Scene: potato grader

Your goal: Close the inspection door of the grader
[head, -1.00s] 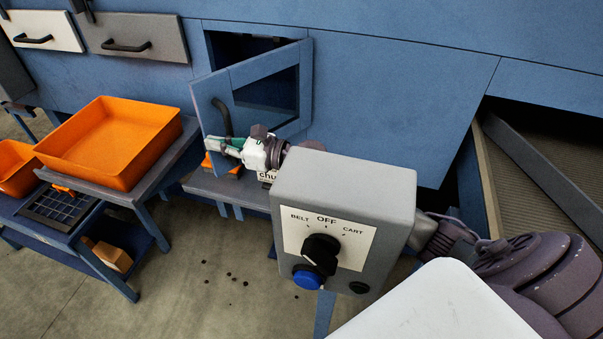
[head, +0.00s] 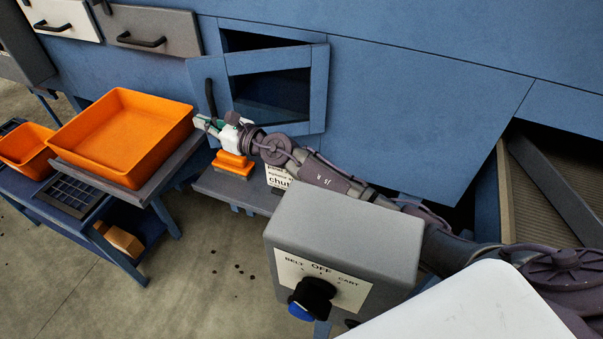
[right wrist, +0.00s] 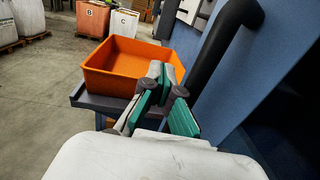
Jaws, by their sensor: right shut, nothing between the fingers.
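The inspection door (head: 320,88) is a blue framed panel with a dark window on the grader's blue front. It stands partly open, its left edge out from the dark opening (head: 250,41) behind it. Its black bar handle (head: 210,97) is near the left edge and also shows large in the right wrist view (right wrist: 222,42). My right gripper (head: 199,122) is at the door's lower left, by the lower end of the handle. In the right wrist view its green-padded fingers (right wrist: 166,98) are shut and empty, left of the handle. Contact with the door cannot be told. My left gripper is out of view.
A grey control box (head: 345,235) with a knob stands in front, below my right arm. An orange tray (head: 120,178) sits on a stand to the left.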

